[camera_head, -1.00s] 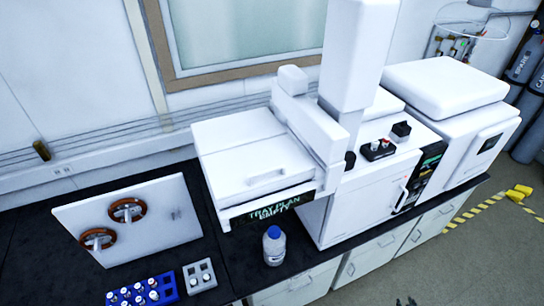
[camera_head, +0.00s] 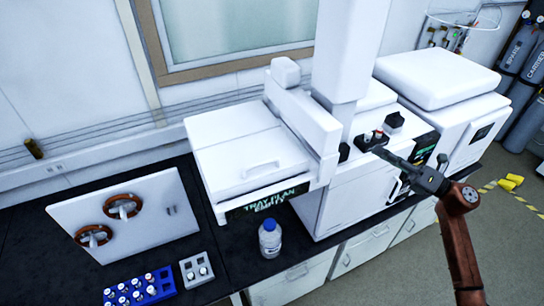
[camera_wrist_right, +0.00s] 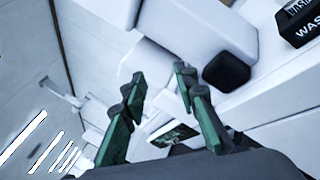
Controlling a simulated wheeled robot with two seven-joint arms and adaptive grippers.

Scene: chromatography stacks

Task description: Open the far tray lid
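My right gripper (camera_head: 380,153) is at the right, over the instrument, well apart from the tray. In the right wrist view its green-padded fingers (camera_wrist_right: 160,112) are spread with nothing between them. My left gripper is not in view.
A tall white tower (camera_head: 350,50) and a white arm housing (camera_head: 300,115) stand right of the tray. A black block (camera_head: 394,121) sits on the instrument. A blue-capped bottle (camera_head: 269,240), a blue vial rack (camera_head: 138,290) and a panel with two brown rings (camera_head: 165,215) are nearby.

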